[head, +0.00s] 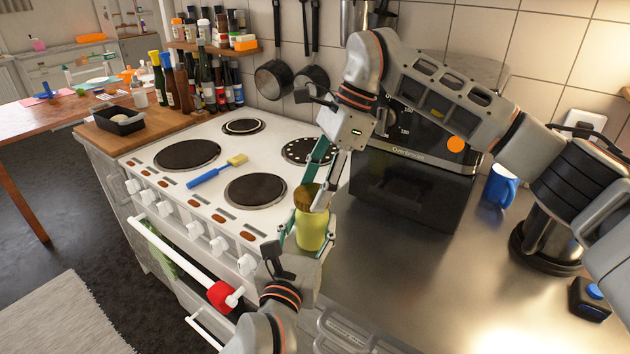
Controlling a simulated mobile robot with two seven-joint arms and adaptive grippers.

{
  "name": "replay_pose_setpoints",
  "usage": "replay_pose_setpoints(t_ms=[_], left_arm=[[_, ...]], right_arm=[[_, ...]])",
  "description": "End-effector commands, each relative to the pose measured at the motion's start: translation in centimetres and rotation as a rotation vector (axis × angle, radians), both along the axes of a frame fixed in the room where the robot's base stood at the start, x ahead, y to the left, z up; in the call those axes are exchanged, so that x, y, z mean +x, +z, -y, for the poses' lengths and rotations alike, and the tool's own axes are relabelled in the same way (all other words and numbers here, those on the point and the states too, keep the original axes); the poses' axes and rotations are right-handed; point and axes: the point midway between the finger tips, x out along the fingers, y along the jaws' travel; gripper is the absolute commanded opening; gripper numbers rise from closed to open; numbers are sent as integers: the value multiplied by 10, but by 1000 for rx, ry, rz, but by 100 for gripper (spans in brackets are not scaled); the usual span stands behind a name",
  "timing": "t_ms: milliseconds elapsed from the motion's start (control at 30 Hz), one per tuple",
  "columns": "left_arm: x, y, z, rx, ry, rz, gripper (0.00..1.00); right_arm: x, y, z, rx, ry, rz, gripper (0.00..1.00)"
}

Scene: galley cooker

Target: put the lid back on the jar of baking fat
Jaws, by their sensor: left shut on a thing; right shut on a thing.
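The yellow jar of baking fat (312,229) is upright in the front middle of the head view, near the cooker's right front corner. My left gripper (309,222) comes from below and is shut around the jar's sides. The round brown lid (309,197) is at the jar's mouth and looks slightly tilted. My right gripper (318,184) reaches down from above and is shut on the lid. I cannot tell whether the lid touches the rim or is just above it. The mouth is mostly hidden by the lid and fingers.
The white cooker (215,210) lies left, with a blue-handled brush (215,172) on it. A black oven (410,185) stands behind my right arm. A blue mug (500,186) and a kettle (545,245) are on the right. The steel worktop (420,285) is clear in front.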

Motion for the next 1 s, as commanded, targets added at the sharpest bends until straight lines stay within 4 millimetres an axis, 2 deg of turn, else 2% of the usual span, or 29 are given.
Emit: replay_pose_setpoints(t_ms=[1000], left_arm=[[0, 0, 0, 0, 0, -1, 10]], right_arm=[[-1, -10, 0, 0, 2, 0, 37]])
